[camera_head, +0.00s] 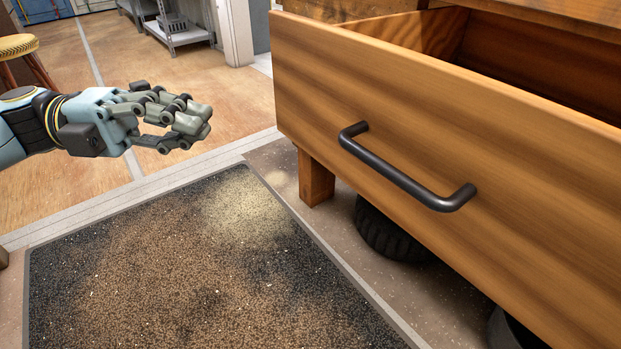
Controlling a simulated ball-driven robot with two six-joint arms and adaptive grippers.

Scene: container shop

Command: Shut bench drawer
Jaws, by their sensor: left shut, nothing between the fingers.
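The wooden bench drawer (330,95) fills the right side of the view and stands open. Part of its inside shows behind the front panel. A dark bar handle (405,178) is fixed across its front. My left gripper (203,122) is shut and empty, in the air to the left of the drawer front, clear of both the panel and the handle. My right gripper is not in view.
A speckled dark mat (150,270) lies on the floor in front of the bench. A wooden bench leg (315,178) and black tyres (388,232) are under the drawer. A stool (19,46) stands far left, a grey shelf rack (180,32) at the back.

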